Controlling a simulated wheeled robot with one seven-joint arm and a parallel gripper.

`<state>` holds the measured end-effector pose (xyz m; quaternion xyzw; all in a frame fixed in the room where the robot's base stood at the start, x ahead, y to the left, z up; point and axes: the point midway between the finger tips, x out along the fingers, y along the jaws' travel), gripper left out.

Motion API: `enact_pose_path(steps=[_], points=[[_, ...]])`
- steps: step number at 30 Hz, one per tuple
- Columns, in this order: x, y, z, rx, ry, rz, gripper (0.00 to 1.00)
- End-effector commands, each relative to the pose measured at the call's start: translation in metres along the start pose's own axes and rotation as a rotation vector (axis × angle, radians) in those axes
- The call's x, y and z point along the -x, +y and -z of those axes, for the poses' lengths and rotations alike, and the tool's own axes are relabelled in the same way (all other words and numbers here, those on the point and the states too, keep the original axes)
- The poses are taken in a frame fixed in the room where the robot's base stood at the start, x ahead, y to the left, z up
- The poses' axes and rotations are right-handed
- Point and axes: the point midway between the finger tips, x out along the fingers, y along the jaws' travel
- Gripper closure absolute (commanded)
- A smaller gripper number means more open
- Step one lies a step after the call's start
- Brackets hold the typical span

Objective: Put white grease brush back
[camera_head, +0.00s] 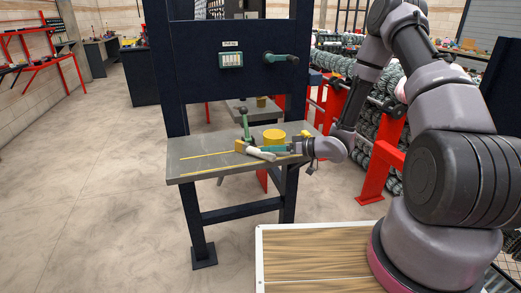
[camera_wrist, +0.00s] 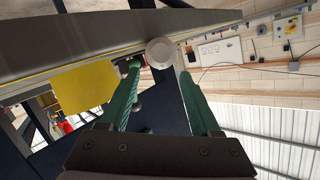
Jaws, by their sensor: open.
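The white grease brush (camera_head: 260,154) appears as a pale cylinder lying at a slant low on the grey work table (camera_head: 215,145). My gripper (camera_head: 271,149) reaches in from the right, level and low over the table, its green fingers close to the brush. In the wrist view the round white end (camera_wrist: 160,52) of the brush shows just beyond and between the fingertips of my gripper (camera_wrist: 160,70). The fingers are apart. I cannot tell whether one touches the brush. The brush's bristle end is too small to make out.
A yellow can (camera_head: 274,135) stands right behind my gripper; a yellow shape (camera_wrist: 84,87) fills the left of the wrist view. A green upright handle (camera_head: 244,122) and a small tan block (camera_head: 240,146) are beside the brush. The table's left part is clear.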

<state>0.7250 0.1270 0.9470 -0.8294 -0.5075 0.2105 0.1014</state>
Motion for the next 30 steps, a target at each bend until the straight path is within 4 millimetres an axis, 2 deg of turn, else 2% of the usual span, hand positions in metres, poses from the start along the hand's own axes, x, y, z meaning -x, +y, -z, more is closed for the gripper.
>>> enact_pose_path(steps=[3,9,16,19,23,27,30], points=[[0.026,0.001,0.001,-0.001,0.002,-0.004,0.36],[0.053,0.001,0.001,0.0,0.002,-0.001,0.36],[0.06,0.0,0.001,0.003,-0.003,-0.004,0.36],[0.063,0.009,0.011,0.02,-0.031,-0.051,0.36],[0.079,0.033,0.044,0.068,-0.114,-0.209,0.36],[0.116,0.057,0.097,0.103,-0.212,-0.452,0.36],[0.15,0.061,0.134,0.099,-0.261,-0.619,0.36]])
